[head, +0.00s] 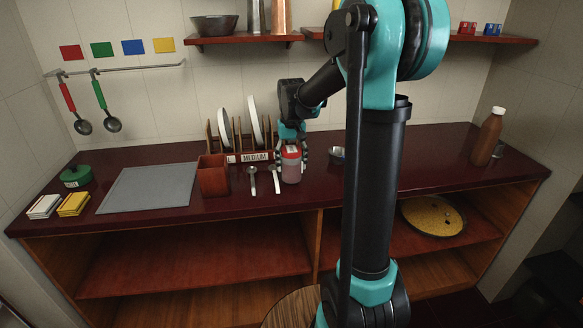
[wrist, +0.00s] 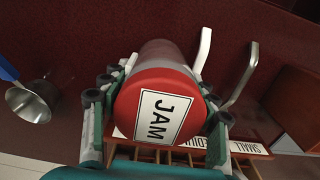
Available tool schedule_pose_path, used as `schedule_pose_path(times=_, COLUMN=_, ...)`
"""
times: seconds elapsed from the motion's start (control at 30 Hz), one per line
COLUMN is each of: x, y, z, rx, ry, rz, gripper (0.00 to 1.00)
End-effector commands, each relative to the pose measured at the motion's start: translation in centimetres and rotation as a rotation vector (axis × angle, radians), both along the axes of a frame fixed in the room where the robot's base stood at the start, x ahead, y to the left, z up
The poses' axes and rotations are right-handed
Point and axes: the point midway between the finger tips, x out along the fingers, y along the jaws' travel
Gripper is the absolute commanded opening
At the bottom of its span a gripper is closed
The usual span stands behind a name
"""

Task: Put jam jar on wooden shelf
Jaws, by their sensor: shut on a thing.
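The jam jar (head: 291,168) has a red lid and a pinkish body, and it stands upright at the front middle of the dark red counter. In the wrist view its red lid (wrist: 160,108) shows a white label reading JAM. My gripper (head: 290,156) is shut around the jar, with fingers on both sides of it. I cannot tell whether the jar touches the counter. Wooden shelves show at two places: the left wall shelf (head: 240,39) and the right wall shelf (head: 512,39), both above the counter. My arm hides part of the right one.
A plate rack labelled MEDIUM (head: 255,156) stands behind the jar. A bowl (head: 214,25) and copper vessel (head: 281,17) occupy the left shelf.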

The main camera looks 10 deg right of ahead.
Motion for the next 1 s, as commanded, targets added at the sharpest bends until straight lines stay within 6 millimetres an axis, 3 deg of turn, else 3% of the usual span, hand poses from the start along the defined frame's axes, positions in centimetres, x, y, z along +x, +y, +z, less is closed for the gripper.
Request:
schedule_pose_path(times=0.13, x=0.0, y=0.0, z=-1.5, rx=0.0, ry=0.0, rz=0.0, gripper=0.17)
schedule_pose_path(times=0.53, x=0.0, y=0.0, z=-1.9, rx=0.0, ry=0.0, rz=0.0, gripper=0.17)
schedule_pose_path(times=0.57, x=0.0, y=0.0, z=-1.9, rx=0.0, ry=0.0, rz=0.0, gripper=0.64)
schedule_pose_path(times=0.6, x=0.0, y=0.0, z=-1.8, rx=0.0, ry=0.0, rz=0.0, gripper=0.69)
schedule_pose_path(times=0.7, x=0.0, y=0.0, z=-1.8, rx=0.0, ry=0.0, rz=0.0, gripper=0.81)
schedule_pose_path(times=1.0, x=0.0, y=0.0, z=-1.8, rx=0.0, ry=0.0, rz=0.0, gripper=0.81)
